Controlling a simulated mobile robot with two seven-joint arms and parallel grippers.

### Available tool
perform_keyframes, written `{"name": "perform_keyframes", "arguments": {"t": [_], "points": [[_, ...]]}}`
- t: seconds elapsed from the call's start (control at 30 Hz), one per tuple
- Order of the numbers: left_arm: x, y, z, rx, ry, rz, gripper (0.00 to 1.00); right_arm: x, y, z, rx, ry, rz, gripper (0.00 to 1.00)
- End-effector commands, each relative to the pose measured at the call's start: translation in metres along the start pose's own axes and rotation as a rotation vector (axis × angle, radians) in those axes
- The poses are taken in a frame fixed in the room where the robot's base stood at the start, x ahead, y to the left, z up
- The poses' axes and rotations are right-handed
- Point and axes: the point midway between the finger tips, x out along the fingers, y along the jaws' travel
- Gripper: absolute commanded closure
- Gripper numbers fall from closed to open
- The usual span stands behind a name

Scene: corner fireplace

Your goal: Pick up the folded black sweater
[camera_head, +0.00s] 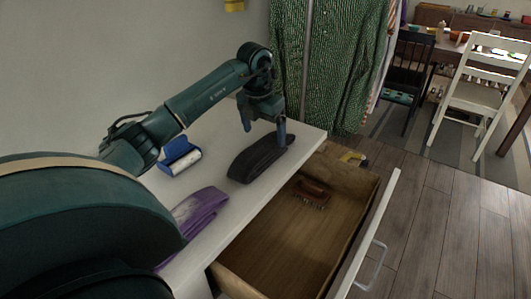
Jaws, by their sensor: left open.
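The folded black sweater (257,161) lies as a long dark bundle on the white dresser top, near its front edge. My left gripper (265,126) is above the sweater's far end, fingers pointing down and spread apart. One finger hangs close to the sweater's far right end; I cannot tell whether it touches. Nothing shows between the fingers. My right gripper does not show.
A purple and grey folded cloth (200,207) and a blue and white item (180,157) lie on the dresser top (222,155). Below, an open wooden drawer (283,238) holds a brush (312,192). Green patterned clothing (335,60) hangs behind. Chairs stand at the back right.

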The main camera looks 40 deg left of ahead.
Motion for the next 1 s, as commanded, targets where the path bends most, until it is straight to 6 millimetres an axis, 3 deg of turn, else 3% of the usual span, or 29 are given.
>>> {"name": "perform_keyframes", "arguments": {"t": [0.37,0.6,0.87,1.0], "points": [[0.030,0.002,0.002,-0.001,0.001,-0.003,0.11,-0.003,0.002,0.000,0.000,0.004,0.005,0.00],[0.066,0.006,0.004,-0.001,0.002,-0.002,0.11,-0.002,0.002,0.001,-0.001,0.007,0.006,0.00],[0.070,0.006,0.005,0.000,-0.002,-0.001,0.11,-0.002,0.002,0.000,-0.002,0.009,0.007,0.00],[0.070,0.006,0.004,0.000,-0.002,-0.001,0.22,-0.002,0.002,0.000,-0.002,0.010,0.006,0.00]]}}
